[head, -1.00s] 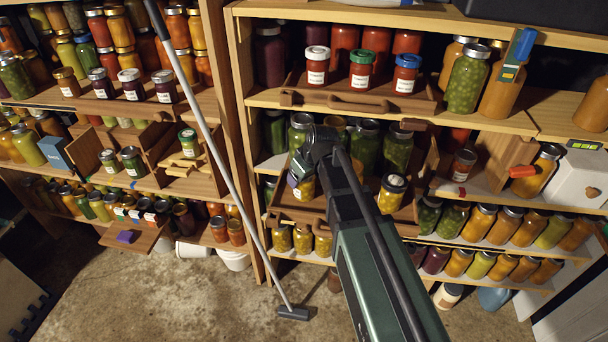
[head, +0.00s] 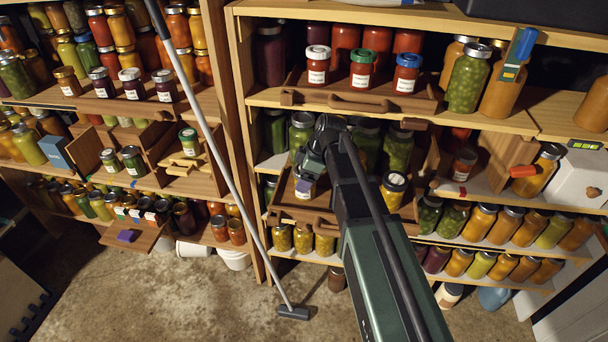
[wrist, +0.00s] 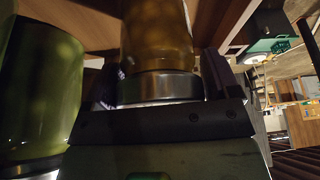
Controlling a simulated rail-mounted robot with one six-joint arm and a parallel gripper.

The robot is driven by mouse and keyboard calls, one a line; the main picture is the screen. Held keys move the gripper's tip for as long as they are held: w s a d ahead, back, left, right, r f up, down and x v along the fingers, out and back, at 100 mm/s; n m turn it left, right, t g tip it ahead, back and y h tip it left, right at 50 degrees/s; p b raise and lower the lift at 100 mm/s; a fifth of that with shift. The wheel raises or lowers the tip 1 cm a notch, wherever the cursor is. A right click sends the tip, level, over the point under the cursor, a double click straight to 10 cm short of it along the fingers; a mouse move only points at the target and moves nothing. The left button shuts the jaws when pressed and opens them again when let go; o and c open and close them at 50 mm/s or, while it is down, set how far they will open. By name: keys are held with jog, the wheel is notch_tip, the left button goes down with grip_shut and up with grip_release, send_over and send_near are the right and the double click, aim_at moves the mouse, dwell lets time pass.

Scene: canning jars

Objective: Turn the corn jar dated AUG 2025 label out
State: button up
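A jar with yellow contents (head: 304,192), its white label showing at the front, stands at the left of the middle pull-out tray (head: 350,222). The label's date is too small to read. My gripper (head: 308,176) is over this jar from above. In the wrist view the gripper's fingers (wrist: 160,88) lie on both sides of the silver lid of the jar (wrist: 158,45), closed against it. A second yellow jar (head: 392,194) with a dark lid and white label stands at the tray's right.
Tall green jars (head: 366,142) stand close behind, and one green jar (wrist: 40,90) is close beside the gripper in the wrist view. The upper tray (head: 350,100) with three labelled jars overhangs the space. Right of the tray is a wooden panel (head: 504,150).

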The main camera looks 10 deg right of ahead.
jog(key=shift+o, duration=1.4)
jog(key=p+v, duration=1)
jog(key=shift+d+r, duration=0.15)
jog(key=shift+r, duration=0.2)
jog(key=shift+s, duration=0.1)
jog(key=s+a+f+m+g+h, duration=0.1)
jog(key=s+a+m+h, duration=0.2)
jog(key=s+m, duration=1.1)
jog(key=s+h, duration=0.1)
jog(key=s, duration=0.2)
jog(key=shift+s+a+f+m, duration=0.2)
jog(key=shift+s+m, duration=0.1)
jog(key=shift+s, duration=0.05)
